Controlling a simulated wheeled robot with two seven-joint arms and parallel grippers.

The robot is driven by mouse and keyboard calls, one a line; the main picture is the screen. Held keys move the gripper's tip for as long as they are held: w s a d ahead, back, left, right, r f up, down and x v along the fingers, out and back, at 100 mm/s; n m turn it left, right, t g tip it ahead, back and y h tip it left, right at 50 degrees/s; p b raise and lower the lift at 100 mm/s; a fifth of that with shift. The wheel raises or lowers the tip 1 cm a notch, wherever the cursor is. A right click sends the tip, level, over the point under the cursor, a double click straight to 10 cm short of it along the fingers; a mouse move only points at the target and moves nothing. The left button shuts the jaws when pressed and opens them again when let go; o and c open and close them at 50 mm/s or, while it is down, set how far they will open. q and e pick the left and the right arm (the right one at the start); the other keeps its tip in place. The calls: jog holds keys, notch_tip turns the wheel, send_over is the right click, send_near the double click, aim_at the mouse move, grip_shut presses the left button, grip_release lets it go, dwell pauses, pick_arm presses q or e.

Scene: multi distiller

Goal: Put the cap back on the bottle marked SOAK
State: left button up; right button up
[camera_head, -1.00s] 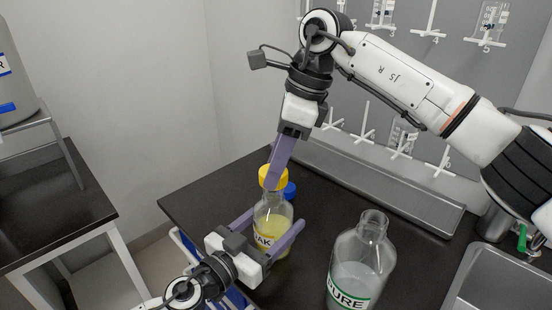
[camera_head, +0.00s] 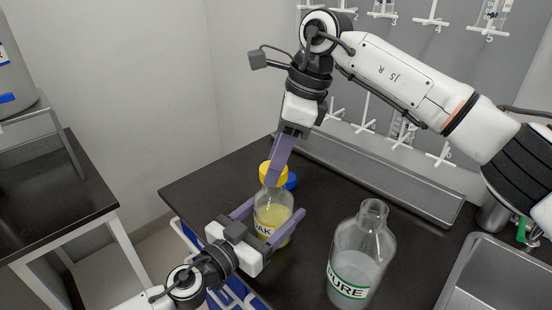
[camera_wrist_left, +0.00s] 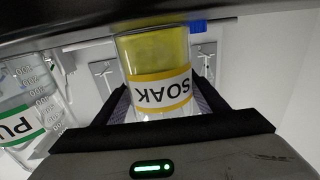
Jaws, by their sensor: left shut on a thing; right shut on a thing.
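The SOAK bottle (camera_head: 272,212) is clear with yellow liquid and a yellow-edged label; it stands upright on the black bench. My left gripper (camera_head: 270,226) is shut around its body from the front. In the left wrist view the bottle (camera_wrist_left: 158,65) appears upside down between the fingers. The yellow cap (camera_head: 266,173) is at the top of the bottle, and my right gripper (camera_head: 274,176) is shut on it from above. The cap looks to be on or just over the neck; the fingers hide part of it, so I cannot tell whether it is seated.
A blue cap (camera_head: 291,181) lies on the bench behind the bottle. An open clear bottle with a green-edged label ending in URE (camera_head: 350,275) stands to the right. A sink (camera_head: 490,280) is at the far right. A grey rack panel (camera_head: 400,185) stands behind.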

jog(key=shift+f, duration=0.55)
pick_arm(q)
jog(key=c, duration=0.6)
pick_arm(e)
jog(key=m+t, duration=0.1)
jog(key=m, duration=0.2)
jog(key=shift+m+h, duration=0.3)
jog(key=m+t+h, duration=0.1)
jog(key=m, duration=0.4)
jog(key=shift+s+a, duration=0.1)
jog(key=shift+s, duration=0.05)
jog(key=m+t+h, duration=0.1)
jog(key=m, duration=0.5)
jog(key=shift+a, duration=0.15)
jog(key=m+h, duration=0.2)
jog(key=m, duration=0.3)
jog(key=shift+a, duration=0.1)
jog(key=m+h, duration=0.1)
jog(key=m, duration=0.4)
jog(key=shift+a+m+g, duration=0.1)
jog(key=shift+m+g, duration=0.3)
jog(key=m+g+h, duration=0.1)
jog(key=m, duration=0.6)
jog(key=shift+g+h, duration=0.3)
jog(key=shift+g, duration=0.1)
